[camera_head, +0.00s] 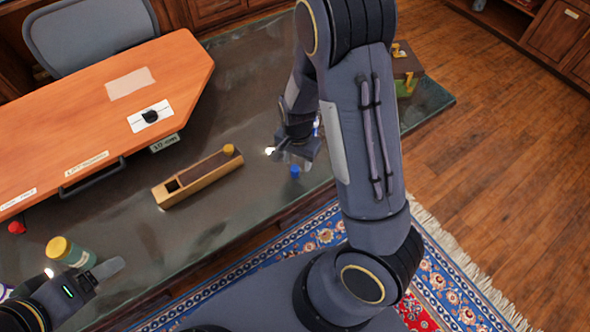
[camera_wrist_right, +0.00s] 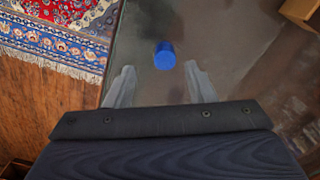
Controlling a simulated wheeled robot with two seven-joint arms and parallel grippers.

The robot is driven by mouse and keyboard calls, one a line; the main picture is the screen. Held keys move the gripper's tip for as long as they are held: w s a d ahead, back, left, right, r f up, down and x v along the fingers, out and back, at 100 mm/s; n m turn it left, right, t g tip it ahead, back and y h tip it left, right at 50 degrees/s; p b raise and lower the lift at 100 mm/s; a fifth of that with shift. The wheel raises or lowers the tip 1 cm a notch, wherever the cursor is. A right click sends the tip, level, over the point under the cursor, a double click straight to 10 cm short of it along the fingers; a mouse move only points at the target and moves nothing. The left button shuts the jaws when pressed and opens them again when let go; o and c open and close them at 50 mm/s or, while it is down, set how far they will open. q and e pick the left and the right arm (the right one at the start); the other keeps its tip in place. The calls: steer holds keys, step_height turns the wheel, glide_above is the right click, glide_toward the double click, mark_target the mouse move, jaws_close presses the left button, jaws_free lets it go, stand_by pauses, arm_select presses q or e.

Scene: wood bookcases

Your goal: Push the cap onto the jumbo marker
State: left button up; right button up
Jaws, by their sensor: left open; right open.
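A small blue cap (camera_head: 295,170) stands on the glass-topped table near its front edge. In the right wrist view the blue cap (camera_wrist_right: 165,56) lies just beyond the fingertips, roughly between their lines. My right gripper (camera_head: 293,158) is open and empty above the table beside the cap; it also shows in the right wrist view (camera_wrist_right: 158,78). A sliver of a white and blue object (camera_head: 316,126) shows behind my right arm; I cannot tell whether it is the marker. My left gripper (camera_head: 100,272) is open at the lower left, near a jar.
The jar (camera_head: 70,253) has a yellow lid. A wooden box (camera_head: 198,178) with a yellow knob lies mid-table. An orange board (camera_head: 90,120) with labels fills the left back. A red item (camera_head: 16,228) sits at far left. The glass (camera_head: 215,215) before the box is clear.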

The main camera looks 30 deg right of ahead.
mark_target(295, 168)
steer(key=f, duration=0.5)
steer(key=shift+w+a+p, duration=0.2)
steer(key=shift+p, duration=0.1)
steer(key=c, duration=1)
steer(key=shift+r, duration=0.1)
steer(key=shift+c, duration=0.2)
